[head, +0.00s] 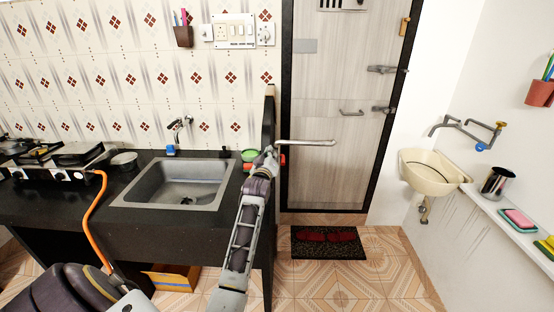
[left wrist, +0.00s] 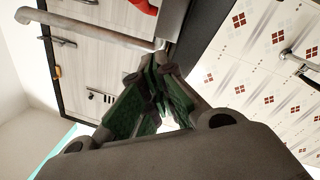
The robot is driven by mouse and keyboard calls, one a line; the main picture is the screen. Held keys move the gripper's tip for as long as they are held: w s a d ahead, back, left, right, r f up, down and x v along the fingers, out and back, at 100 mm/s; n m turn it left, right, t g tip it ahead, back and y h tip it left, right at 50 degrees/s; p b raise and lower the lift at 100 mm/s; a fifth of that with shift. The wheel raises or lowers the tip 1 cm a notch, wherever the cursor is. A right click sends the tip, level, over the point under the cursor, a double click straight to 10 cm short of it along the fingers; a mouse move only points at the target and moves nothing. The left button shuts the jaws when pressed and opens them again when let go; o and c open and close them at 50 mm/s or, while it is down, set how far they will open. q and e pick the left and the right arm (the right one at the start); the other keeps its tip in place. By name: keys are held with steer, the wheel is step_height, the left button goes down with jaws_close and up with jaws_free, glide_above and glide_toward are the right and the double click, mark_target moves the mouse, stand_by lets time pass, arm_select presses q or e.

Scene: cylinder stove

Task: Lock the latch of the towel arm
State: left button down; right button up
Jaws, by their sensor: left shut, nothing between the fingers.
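The towel arm (head: 305,142) is a thin pale metal rod sticking out to the right from the dark post at the counter's end. It also shows in the left wrist view (left wrist: 85,27), running across the upper left. A red part (head: 281,161), possibly the latch, sits just below the rod's inner end; it also shows at the top of the left wrist view (left wrist: 146,5). My left gripper (head: 266,153) is shut and empty, close to the rod's inner end. Its green-padded fingers (left wrist: 158,62) hide part of the mount. I cannot tell whether they touch. My right gripper is not in view.
The black counter (head: 138,222) with a grey sink (head: 178,183) lies left of the gripper. The dark post (head: 269,115) stands beside it. The wooden door (head: 330,130) is behind the rod. A washbasin (head: 430,172) is at the right.

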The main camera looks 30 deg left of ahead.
mark_target(282, 159)
arm_select(q)
steer(key=shift+w+d+f, duration=0.25)
steer(key=shift+w+f, duration=0.55)
steer(key=shift+w+d+f, duration=0.2)
steer(key=shift+w+f, duration=0.55)
steer(key=shift+f, duration=0.05)
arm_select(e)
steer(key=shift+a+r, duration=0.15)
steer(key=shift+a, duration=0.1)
arm_select(q)
steer(key=shift+f, duration=0.15)
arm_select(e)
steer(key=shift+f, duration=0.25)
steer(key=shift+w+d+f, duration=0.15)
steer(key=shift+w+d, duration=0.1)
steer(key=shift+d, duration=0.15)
